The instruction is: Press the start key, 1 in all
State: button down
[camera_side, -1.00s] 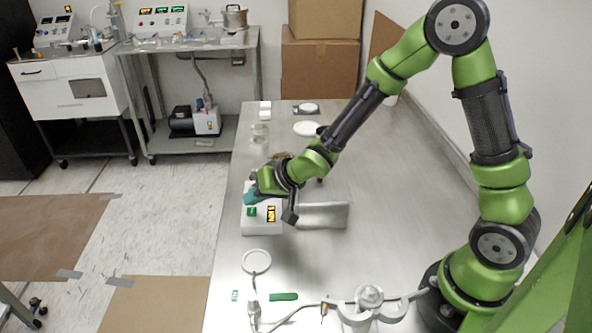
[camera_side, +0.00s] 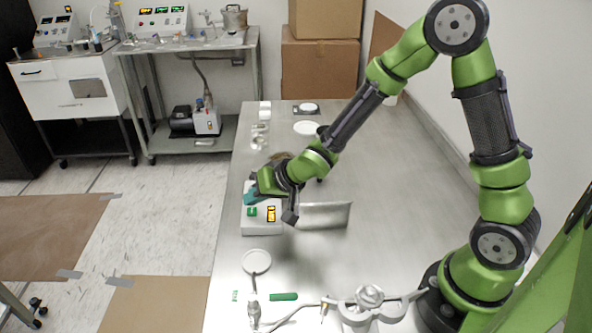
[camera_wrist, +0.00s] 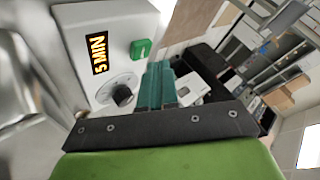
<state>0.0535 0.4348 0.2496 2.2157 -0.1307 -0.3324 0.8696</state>
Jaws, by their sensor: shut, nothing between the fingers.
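A white control box (camera_side: 262,229) stands on the metal table, with a green key (camera_side: 252,212) and a lit orange display (camera_side: 271,214) on top. In the side view my gripper (camera_side: 251,197) is over the box's far part.
A grey metal plate (camera_side: 325,215) stands right of the box. A white ring-shaped dish (camera_side: 256,261) and a green strip (camera_side: 284,297) lie nearer the front. White dishes (camera_side: 306,128) sit at the back. The table's right half is largely clear.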

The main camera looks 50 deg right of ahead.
aim_at(257, 211)
jog(key=shift+f, duration=0.4)
jog(key=shift+s+d+f, duration=0.1)
jog(key=shift+f, duration=0.55)
dwell(0.6)
jog(key=shift+r, duration=0.9)
jog(key=shift+r, duration=2.55)
